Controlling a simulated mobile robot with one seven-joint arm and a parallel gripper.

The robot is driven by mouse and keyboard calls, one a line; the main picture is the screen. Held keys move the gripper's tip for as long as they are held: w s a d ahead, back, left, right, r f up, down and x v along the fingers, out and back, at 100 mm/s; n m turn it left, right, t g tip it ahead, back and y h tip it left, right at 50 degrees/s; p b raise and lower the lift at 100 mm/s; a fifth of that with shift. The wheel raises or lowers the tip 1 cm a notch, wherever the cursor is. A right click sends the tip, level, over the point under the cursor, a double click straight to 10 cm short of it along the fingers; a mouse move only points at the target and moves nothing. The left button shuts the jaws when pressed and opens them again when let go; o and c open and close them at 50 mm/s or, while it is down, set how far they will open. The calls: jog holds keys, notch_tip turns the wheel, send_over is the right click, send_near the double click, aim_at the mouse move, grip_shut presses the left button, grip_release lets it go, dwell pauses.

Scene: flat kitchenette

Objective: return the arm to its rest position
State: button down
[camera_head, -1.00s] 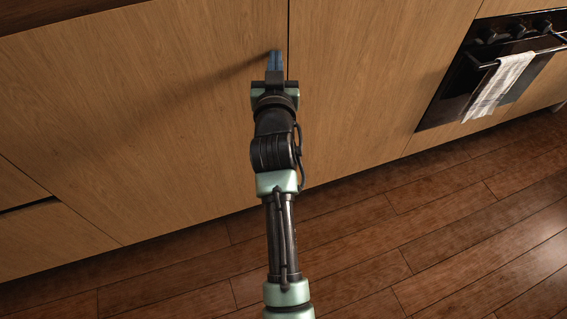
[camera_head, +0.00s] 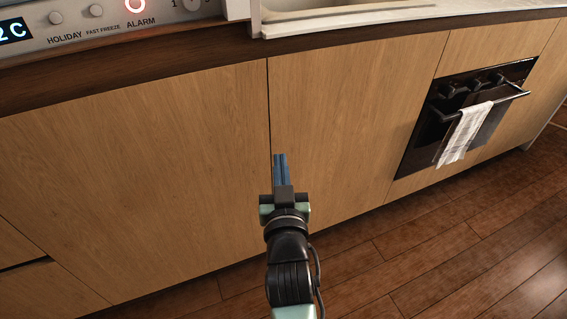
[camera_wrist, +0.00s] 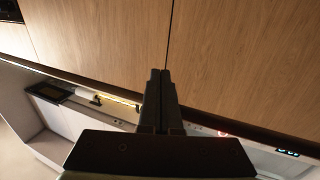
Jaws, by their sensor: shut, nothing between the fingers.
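My gripper (camera_head: 281,158) is shut and empty, its blue fingertips together in the head view. It points toward the wooden cabinet fronts (camera_head: 150,170), near the vertical seam between two panels. I cannot tell the exact gap between fingertips and panel. In the wrist view my gripper (camera_wrist: 160,75) shows as dark fingers pressed together, with wooden panels (camera_wrist: 240,50) beyond them. The lower part of my arm is cut off by the bottom of the head view.
An oven (camera_head: 465,118) with a white towel (camera_head: 466,134) on its handle is at the right. A control panel (camera_head: 110,22) with an alarm light and a pale worktop (camera_head: 350,18) run along the top. Wooden floor (camera_head: 450,262) is clear at the lower right.

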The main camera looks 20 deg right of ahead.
jog(key=s+a+r+n+t+y, duration=0.1)
jog(key=a+r+t, duration=0.3)
jog(key=r, duration=1)
jog(key=s+a+r+n+t+y, duration=0.15)
jog(key=a+r, duration=0.45)
jog(key=r, duration=0.7)
jog(key=s+a+r+n+t+y, duration=0.1)
jog(key=s+a+r+t, duration=0.1)
jog(key=s+a+r, duration=0.3)
jog(key=s+a+r+t+y, duration=0.15)
jog(key=s+r, duration=0.25)
jog(key=r, duration=0.4)
jog(key=s+a+r+n+t+y, duration=0.1)
jog(key=s+a+r+t+y, duration=0.1)
jog(key=s+r, duration=0.3)
notch_tip(320, 180, up, 35)
jog(key=w+p, duration=0.2)
jog(key=p, duration=3.3)
jog(key=shift+d+h, duration=0.15)
jog(key=shift+h, duration=0.15)
jog(key=shift+f, duration=0.15)
